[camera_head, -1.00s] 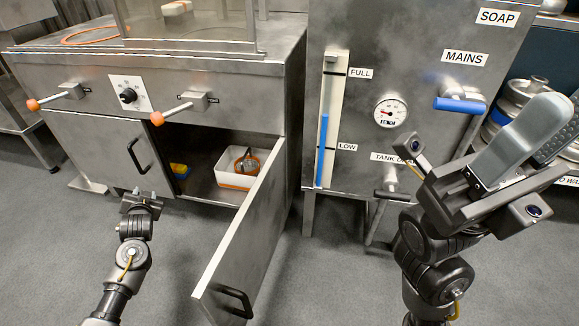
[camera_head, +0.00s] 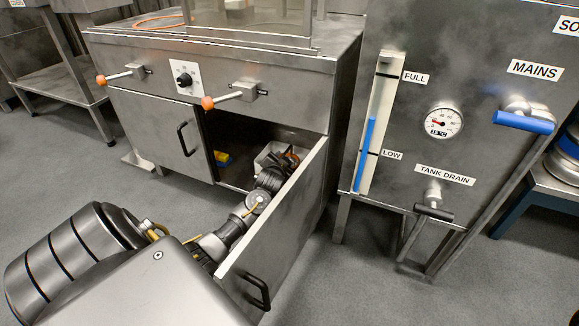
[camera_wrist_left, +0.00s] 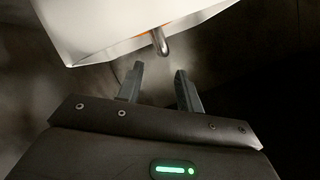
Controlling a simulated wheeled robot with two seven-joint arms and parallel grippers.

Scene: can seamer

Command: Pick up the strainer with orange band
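The strainer is mostly hidden. In the left wrist view a curved metal piece, likely its handle (camera_wrist_left: 161,42), sticks out over the rim of a white container, with a bit of orange beside it. The white container (camera_wrist_left: 90,35) also shows in the head view (camera_head: 265,157), inside the open cabinet and partly covered by my left arm. My left gripper (camera_wrist_left: 159,78) is open and empty. Its fingers point at the container, just short of the metal piece, with a gap between them. My right gripper is out of view.
The cabinet door (camera_head: 275,215) stands open close to the right of my left arm. A yellow and blue item (camera_head: 222,158) lies deeper in the cabinet. Orange-tipped levers (camera_head: 208,103) stick out above the opening. The tank (camera_head: 450,75) stands to the right.

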